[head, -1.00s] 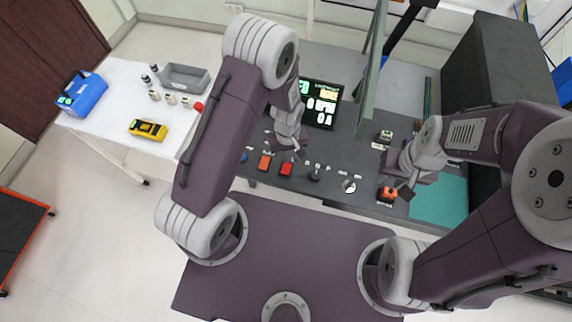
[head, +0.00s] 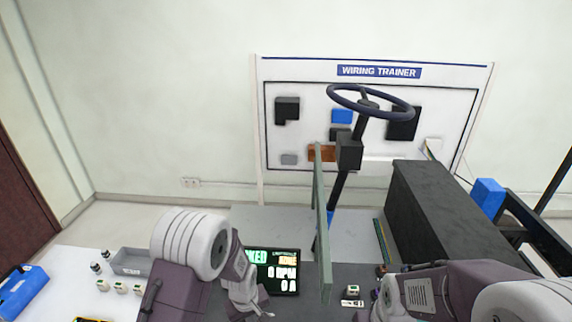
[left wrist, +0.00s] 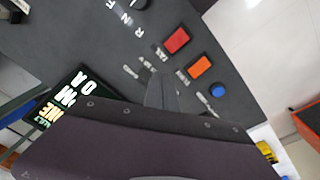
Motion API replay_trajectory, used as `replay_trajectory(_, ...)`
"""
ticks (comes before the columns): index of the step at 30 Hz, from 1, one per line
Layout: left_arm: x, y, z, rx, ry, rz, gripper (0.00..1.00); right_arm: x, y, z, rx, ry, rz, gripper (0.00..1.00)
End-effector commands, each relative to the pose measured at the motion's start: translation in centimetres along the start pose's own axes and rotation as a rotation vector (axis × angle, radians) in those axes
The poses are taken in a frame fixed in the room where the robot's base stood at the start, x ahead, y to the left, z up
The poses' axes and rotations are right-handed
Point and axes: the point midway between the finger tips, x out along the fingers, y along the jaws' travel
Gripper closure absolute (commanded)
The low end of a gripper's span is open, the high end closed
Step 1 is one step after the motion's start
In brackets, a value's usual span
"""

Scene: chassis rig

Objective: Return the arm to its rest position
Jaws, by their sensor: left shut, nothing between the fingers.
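My left gripper (head: 254,312) is low in the head view, in front of the lit display (head: 272,272) and a little left of it. In the left wrist view its fingers (left wrist: 162,94) are together with nothing between them, over the dark console (left wrist: 100,38). Beside them on the console are a red button (left wrist: 176,40), an orange button (left wrist: 200,65) and a blue knob (left wrist: 217,90). The fingers look clear of the buttons. My right arm comes in at the lower right of the head view; its gripper is mostly cut off by the bottom edge, so its jaws cannot be judged.
A green upright panel (head: 320,225) stands right of the display. Behind it is a steering wheel (head: 370,101) on a column, before a wiring trainer board (head: 455,95). A black box (head: 450,215) stands right. A white table (head: 75,262) with a grey bin (head: 131,261) is left.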

Motion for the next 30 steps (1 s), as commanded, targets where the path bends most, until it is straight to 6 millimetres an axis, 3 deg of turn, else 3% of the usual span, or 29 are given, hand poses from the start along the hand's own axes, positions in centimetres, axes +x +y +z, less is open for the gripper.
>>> replay_trajectory(1,-1.6,0.0,-1.7,-0.032,0.050,0.041,1.00,1.2,0.0,0.1,0.000,0.000,0.000,0.64)
replay_trajectory(4,-6.0,-1.8,-2.9,-0.056,0.120,0.087,1.00,2.5,0.1,0.3,0.000,-0.001,0.000,0.64)
replay_trajectory(9,-10.4,-6.7,-0.1,0.103,0.150,0.075,1.00,3.6,0.1,0.4,0.000,0.000,0.000,0.64)
replay_trajectory(13,-10.7,-9.8,4.5,0.338,0.062,0.020,1.00,3.5,0.1,0.4,0.000,0.000,0.000,0.64)
replay_trajectory(15,-10.4,-10.5,5.7,0.431,0.020,0.003,1.00,3.4,0.1,0.4,0.000,0.000,0.000,0.64)
replay_trajectory(19,-10.4,-10.6,5.9,0.512,0.009,0.000,1.00,3.4,0.1,0.3,0.000,0.000,0.000,0.64)
replay_trajectory(30,-10.4,-10.5,5.8,0.515,0.011,0.000,1.00,3.4,0.1,0.4,0.000,0.000,0.000,0.64)
